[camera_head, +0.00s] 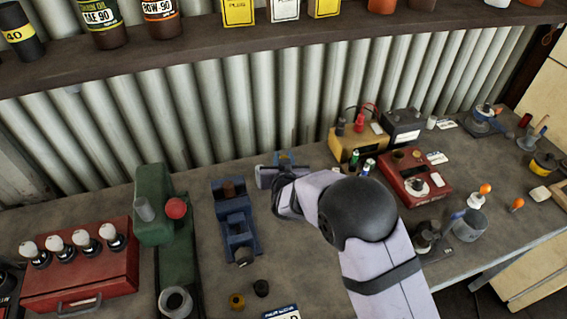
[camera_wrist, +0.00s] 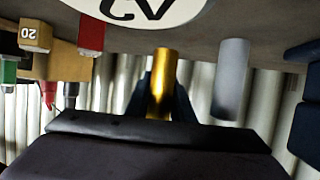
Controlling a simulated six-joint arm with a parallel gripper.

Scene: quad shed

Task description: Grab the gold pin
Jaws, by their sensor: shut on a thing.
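The gold pin (camera_wrist: 161,75) is a smooth, shiny upright cylinder in the middle of the wrist view. My gripper (camera_wrist: 160,98) is shut on it, with a dark blue finger on each side. A plain grey cylinder (camera_wrist: 232,80) stands beside it to the right in the wrist view, apart from the fingers. In the head view my gripper (camera_head: 285,157) is at the back of the bench near the corrugated wall. The pin is mostly hidden there. I cannot tell whether the pin's end touches a surface.
A blue vise-like tool (camera_head: 236,225) stands left of my arm, with a green machine (camera_head: 153,210) and a red case (camera_head: 85,275) farther left. Yellow (camera_head: 357,145) and red (camera_head: 415,180) boxes stand to the right. A shelf (camera_head: 200,48) with bottles runs above. A white oval label (camera_wrist: 150,8) shows in the wrist view.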

